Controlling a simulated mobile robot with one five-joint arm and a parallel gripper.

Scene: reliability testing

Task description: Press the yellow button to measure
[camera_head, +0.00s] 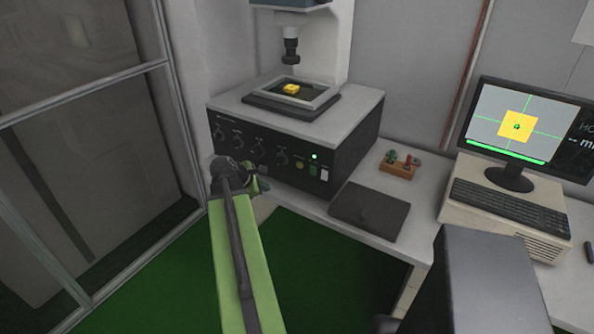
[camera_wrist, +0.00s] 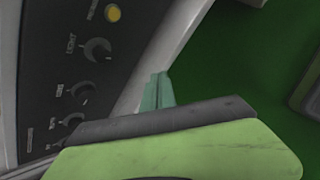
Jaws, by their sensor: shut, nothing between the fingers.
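The yellow button (camera_head: 299,165) is a small round button on the dark front panel of the measuring machine (camera_head: 345,140), left of a lit green light. In the wrist view the yellow button (camera_wrist: 113,12) shows at the top, above a knob marked LIGHT. My gripper (camera_head: 262,184) is in front of the panel, lower and to the left of the button, and apart from it. In the wrist view my gripper (camera_wrist: 158,90) is shut and empty, its tips beside the panel's lower edge. My arm hides part of the panel's lower left.
Several dark knobs (camera_head: 258,147) line the panel, and a white switch (camera_head: 324,174) sits at its right. A yellow piece (camera_head: 291,90) lies on the machine's stage. A dark flat plate (camera_head: 369,212) and a monitor (camera_head: 520,125) stand to the right.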

